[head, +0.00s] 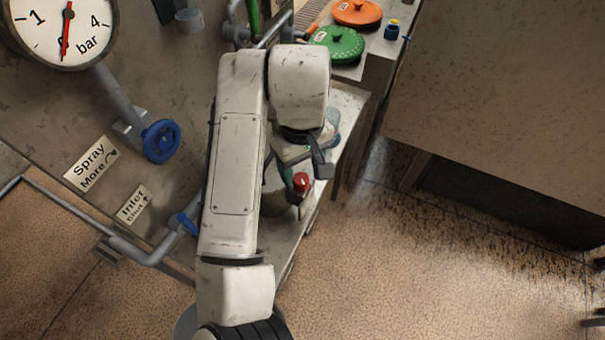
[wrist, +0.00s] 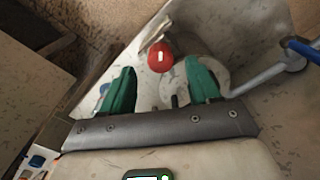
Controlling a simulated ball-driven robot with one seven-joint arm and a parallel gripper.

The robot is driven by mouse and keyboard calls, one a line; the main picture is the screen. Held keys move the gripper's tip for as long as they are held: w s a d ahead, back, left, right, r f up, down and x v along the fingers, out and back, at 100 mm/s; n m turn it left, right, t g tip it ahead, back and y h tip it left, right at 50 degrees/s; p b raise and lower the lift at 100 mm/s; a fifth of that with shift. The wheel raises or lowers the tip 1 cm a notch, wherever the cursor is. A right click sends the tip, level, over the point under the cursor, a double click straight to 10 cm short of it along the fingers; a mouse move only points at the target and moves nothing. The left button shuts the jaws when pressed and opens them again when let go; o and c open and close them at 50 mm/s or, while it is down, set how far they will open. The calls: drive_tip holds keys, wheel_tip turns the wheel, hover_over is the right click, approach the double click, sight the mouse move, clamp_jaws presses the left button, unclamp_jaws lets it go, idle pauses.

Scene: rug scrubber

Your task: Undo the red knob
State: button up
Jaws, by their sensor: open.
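The red knob (head: 301,182) shows below the end of my arm in the head view, beside a grey rounded body on a worn bench. In the wrist view the red knob (wrist: 160,55) has a small white mark on top and lies just beyond the fingertips, roughly midway between them. My gripper (wrist: 161,78) is open, with its two green fingers spread apart and nothing between them. I cannot tell the exact height gap between fingers and knob. The knob's lower part and its mount are mostly hidden.
A grey pipe with a blue handle (wrist: 302,50) stands at the right in the wrist view. A blue valve wheel (head: 161,141) and a pressure gauge (head: 40,30) are at the left. Green (head: 336,44) and orange (head: 357,12) lids lie behind.

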sight(302, 179)
drive_tip(key=shift+f, duration=1.55)
drive_tip(key=c, duration=1)
